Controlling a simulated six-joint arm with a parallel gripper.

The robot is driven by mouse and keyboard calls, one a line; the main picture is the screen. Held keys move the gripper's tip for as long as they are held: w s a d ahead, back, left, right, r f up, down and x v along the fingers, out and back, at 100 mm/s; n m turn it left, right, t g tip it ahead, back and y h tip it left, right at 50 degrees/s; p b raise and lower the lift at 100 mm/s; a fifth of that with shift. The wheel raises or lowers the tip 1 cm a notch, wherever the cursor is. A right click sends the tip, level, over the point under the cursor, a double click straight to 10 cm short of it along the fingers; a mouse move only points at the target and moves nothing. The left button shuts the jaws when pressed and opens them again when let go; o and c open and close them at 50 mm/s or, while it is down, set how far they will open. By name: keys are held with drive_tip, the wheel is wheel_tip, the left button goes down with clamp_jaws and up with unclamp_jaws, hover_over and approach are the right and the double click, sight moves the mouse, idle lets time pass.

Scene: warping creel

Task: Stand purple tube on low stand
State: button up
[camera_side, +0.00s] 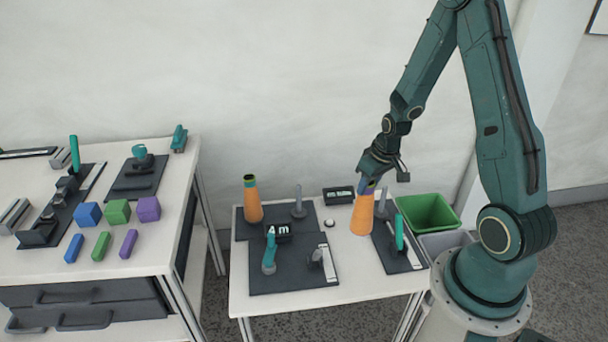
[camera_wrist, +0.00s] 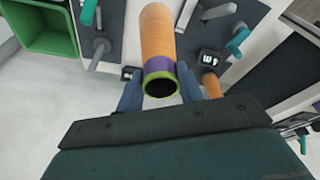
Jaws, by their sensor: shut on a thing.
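My gripper (camera_side: 368,184) is shut on a cone-shaped tube wound in orange (camera_side: 362,214), with a purple band near its top. The tube is upright or nearly so at the table's right half; I cannot tell if its base touches the table. In the wrist view the tube (camera_wrist: 157,38) sits between the fingers (camera_wrist: 160,92), its purple and yellow-green rim towards me. Grey posts stand on dark plates: one behind left (camera_side: 298,203), one just right of the tube (camera_side: 382,206), and a short one on the front plate (camera_side: 317,257). Which is the low stand is unclear.
Another orange cone (camera_side: 252,202) with a dark and green top stands at left. A teal lever (camera_side: 269,251), a green handle (camera_side: 399,232) and small display boxes (camera_side: 338,195) are nearby. A green bin (camera_side: 428,211) is at right. Coloured blocks (camera_side: 118,211) lie on the left table.

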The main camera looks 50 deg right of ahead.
sight(372, 203)
wheel_tip(372, 203, down, 10)
drive_tip(key=shift+r, duration=0.2)
idle(0.8)
drive_tip(key=shift+f, duration=0.25)
idle(0.4)
drive_tip(key=shift+f, duration=1.6)
idle(0.3)
drive_tip(key=o, duration=1.3)
drive_tip(key=shift+o, duration=0.2)
drive_tip(key=shift+r, duration=0.1)
drive_tip(key=shift+v, duration=3.45)
